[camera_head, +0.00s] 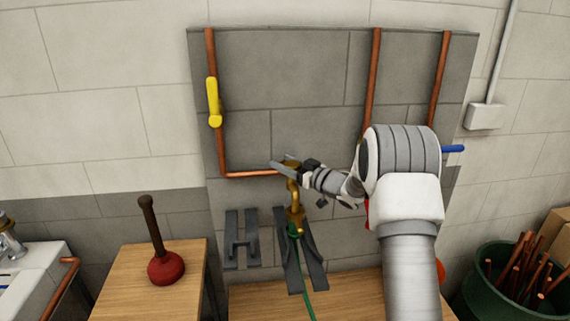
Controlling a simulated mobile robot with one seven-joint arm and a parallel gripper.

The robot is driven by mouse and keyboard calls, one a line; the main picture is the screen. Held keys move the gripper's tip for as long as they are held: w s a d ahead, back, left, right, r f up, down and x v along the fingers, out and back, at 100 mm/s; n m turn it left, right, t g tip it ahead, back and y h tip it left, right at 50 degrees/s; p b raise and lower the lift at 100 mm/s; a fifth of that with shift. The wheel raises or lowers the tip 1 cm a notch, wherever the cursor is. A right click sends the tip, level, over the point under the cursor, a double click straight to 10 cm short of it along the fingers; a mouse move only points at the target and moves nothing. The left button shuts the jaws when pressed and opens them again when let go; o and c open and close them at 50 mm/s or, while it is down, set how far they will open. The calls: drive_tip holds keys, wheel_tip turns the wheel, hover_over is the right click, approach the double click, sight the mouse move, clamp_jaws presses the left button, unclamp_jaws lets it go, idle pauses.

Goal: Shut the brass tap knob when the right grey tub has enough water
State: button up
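The brass tap (295,213) stands in front of the grey wall panel, at the end of a horizontal copper pipe. Its brass knob is at the top, partly hidden by my gripper (281,161). The grey fingers reach in from the right and lie at the knob, with some brass showing around them. I cannot tell whether they grip it or only lie around it. A green hose (305,285) runs down from the tap and leaves the picture at the bottom. I cannot make out a grey tub or any water level.
Dark grey H-shaped brackets (242,240) are left of the tap. A yellow valve handle (214,102) is on the left copper pipe. A plunger (165,267) stands on a wooden table (125,290). A green bin (490,290) of copper offcuts is at right. My arm hides the middle right.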

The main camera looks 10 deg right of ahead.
drive_tip(key=c, duration=0.5)
drive_tip(key=shift+c, duration=0.2)
